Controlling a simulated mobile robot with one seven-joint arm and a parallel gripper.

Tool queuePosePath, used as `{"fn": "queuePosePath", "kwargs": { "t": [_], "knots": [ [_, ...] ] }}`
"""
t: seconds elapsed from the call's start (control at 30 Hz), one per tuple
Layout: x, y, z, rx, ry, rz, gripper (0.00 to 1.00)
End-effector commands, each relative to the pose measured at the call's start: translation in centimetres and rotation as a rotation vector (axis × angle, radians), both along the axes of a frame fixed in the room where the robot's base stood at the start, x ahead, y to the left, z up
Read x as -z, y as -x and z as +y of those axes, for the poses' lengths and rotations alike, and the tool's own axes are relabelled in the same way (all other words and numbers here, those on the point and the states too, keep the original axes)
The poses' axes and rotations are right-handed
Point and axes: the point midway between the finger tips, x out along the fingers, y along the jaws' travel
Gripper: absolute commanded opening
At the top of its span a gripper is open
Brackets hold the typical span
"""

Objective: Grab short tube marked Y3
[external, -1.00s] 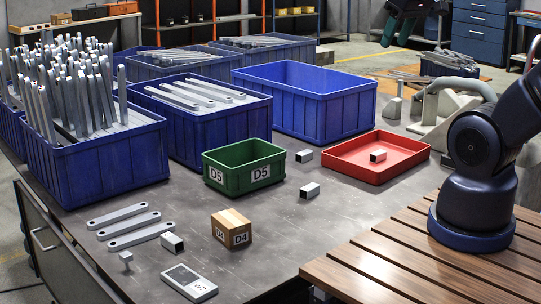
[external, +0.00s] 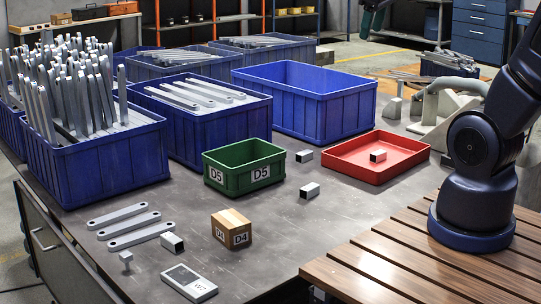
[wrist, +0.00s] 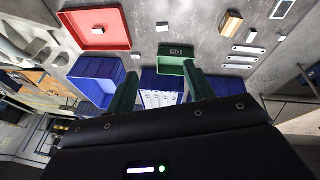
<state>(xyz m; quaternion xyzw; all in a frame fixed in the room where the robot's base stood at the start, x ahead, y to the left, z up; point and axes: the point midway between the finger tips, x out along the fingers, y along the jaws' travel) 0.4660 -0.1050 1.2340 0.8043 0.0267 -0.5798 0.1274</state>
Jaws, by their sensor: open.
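Several short square metal tubes are in view, and I can read no Y3 mark on any. One tube (external: 304,156) lies beside the green bin. Another tube (external: 309,191) lies in front of it and also shows in the wrist view (wrist: 162,26). A third tube (external: 378,156) is in the red tray (external: 345,172). Another tube (external: 172,243) lies near the flat bars. My gripper (wrist: 160,72) is open and empty, high above the table. In the external view only its green fingers show, at the top edge.
The green bin (external: 231,181) marked D5 stands mid-table. A cardboard box (external: 231,228) marked D4, a flat device (external: 189,283) and flat bars (external: 134,230) lie in front. Large blue bins (external: 305,105) line the back, one empty. The table's front middle is clear.

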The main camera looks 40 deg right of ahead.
Motion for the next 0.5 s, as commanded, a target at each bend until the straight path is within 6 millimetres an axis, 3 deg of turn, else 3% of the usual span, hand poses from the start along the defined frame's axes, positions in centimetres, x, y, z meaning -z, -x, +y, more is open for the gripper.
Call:
{"fn": "queuePosePath", "kwargs": {
  "t": [0.5],
  "knots": [
    [2.9,-13.5,-4.1,-0.296,0.212,0.150,0.53]
  ]
}}
